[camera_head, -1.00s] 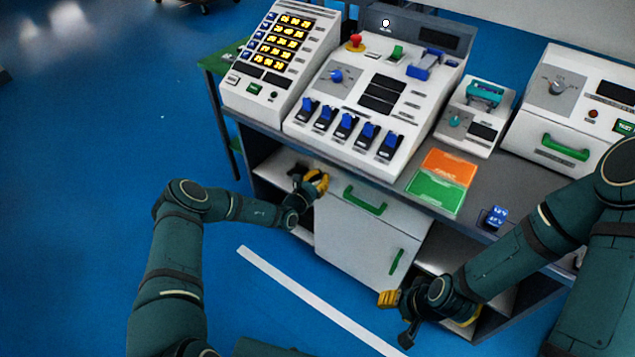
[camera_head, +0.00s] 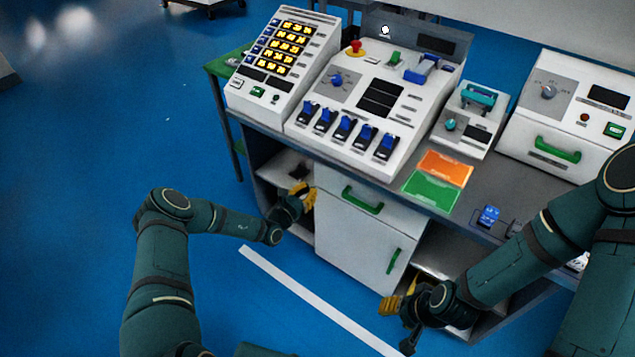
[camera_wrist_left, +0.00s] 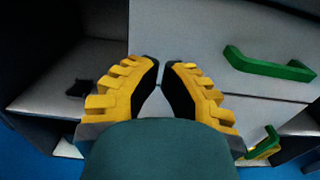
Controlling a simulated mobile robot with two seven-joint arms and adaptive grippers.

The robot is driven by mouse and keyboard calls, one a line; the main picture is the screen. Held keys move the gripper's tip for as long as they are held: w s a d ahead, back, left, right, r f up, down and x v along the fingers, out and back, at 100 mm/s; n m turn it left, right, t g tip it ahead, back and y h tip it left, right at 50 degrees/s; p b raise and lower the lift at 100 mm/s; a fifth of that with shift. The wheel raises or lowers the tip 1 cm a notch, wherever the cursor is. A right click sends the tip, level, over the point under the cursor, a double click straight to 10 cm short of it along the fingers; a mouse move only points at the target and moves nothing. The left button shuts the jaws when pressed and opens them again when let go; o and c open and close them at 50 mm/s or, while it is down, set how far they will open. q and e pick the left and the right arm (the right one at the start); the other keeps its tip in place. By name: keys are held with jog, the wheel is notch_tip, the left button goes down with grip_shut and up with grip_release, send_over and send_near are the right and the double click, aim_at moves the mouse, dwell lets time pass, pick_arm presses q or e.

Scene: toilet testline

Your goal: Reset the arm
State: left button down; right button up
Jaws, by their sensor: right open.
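My left gripper (camera_head: 301,194) is in front of the cabinet's open left shelf, beside the white drawer front. Its yellow fingers also show in the left wrist view (camera_wrist_left: 161,70). The fingertips are close together with a narrow gap and nothing between them. I cannot tell whether it counts as shut. My right gripper (camera_head: 425,312) is low before the cabinet's right opening, with its yellow fingers apart and partly hidden by the wrist. It is open, and I see nothing held.
The white cabinet (camera_head: 345,240) has green handles on its drawer (camera_head: 362,201) and door (camera_head: 395,262). A small dark object (camera_wrist_left: 80,88) lies on the left shelf. Control panels, orange and green cards (camera_head: 432,190) and a blue item (camera_head: 487,216) are on the worktop. Blue floor is free at left.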

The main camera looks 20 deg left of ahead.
pick_arm(q)
jog(key=p+v, duration=0.1)
jog(key=v, duration=0.6)
jog(key=s+d+m+g+h, duration=0.7)
jog(key=s+d+m+g, duration=0.65)
jog(key=d, duration=0.35)
jog(key=s+m+g+y, duration=0.5)
jog(key=s+m, duration=0.3)
jog(key=s, duration=0.3)
jog(key=s+a+r+m+t+y, duration=0.2)
jog(key=a+r+m+t+y, duration=0.1)
jog(key=m, duration=0.5)
jog(key=shift+s+r+m+y, duration=0.3)
jog(key=shift+r+y, duration=0.4)
jog(key=shift+r, duration=0.65)
jog(key=shift+a, duration=0.1)
